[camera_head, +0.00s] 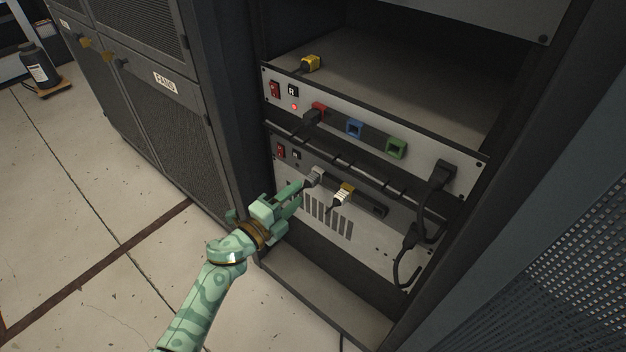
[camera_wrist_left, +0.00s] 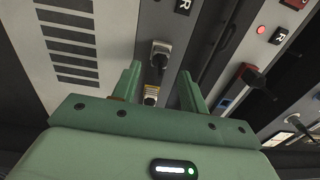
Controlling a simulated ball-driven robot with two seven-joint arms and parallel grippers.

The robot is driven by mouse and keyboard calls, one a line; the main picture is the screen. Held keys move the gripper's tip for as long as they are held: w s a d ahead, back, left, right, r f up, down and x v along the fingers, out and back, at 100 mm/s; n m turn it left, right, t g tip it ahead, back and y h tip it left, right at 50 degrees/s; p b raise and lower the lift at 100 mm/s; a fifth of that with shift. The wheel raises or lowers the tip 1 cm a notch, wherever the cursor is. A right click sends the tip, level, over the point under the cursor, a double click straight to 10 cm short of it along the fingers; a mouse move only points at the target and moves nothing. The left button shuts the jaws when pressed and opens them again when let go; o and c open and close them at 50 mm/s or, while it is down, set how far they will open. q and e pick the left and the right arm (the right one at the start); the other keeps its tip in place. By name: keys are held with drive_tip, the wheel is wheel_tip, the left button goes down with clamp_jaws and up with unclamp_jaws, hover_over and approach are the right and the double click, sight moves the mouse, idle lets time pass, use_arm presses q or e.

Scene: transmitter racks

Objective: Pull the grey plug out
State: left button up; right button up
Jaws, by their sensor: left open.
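The grey plug (camera_head: 315,174) sits in the lower rack unit (camera_head: 345,240), at the left end of its dark socket strip. In the left wrist view the grey plug (camera_wrist_left: 160,54) shows just beyond my fingertips, roughly between their lines, with a dark cable end toward me. My left gripper (camera_head: 298,190) is open and empty, close in front of the plug and slightly left of it in the head view. It also shows in the left wrist view (camera_wrist_left: 160,80) with its two green fingers apart. I cannot tell whether a finger touches the plug. My right gripper is not in view.
A yellow plug (camera_head: 347,189) with a white cable sits right of the grey one. The upper unit (camera_head: 440,150) holds a red plug (camera_head: 316,112), blue (camera_head: 355,128) and green (camera_head: 396,147) sockets. Another yellow plug (camera_head: 311,63) lies above. Black cables hang at right.

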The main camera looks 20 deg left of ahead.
sight(305, 187)
use_arm(q)
drive_tip(key=x, duration=0.3)
drive_tip(key=shift+w+d+f+b, duration=0.1)
drive_tip(key=shift+w+b, duration=0.25)
drive_tip(key=shift+w+d, duration=0.2)
drive_tip(key=shift+w, duration=0.35)
drive_tip(key=shift+w+d, duration=0.1)
drive_tip(key=shift+w, duration=0.15)
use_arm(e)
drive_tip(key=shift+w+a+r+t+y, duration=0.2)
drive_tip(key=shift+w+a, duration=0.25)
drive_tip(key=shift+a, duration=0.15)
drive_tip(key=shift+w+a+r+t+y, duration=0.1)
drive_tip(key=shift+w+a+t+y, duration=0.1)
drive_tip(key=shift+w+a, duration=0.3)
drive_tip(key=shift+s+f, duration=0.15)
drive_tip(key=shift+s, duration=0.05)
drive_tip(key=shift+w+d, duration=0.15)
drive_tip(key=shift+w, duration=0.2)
use_arm(q)
drive_tip(key=shift+c, duration=0.3)
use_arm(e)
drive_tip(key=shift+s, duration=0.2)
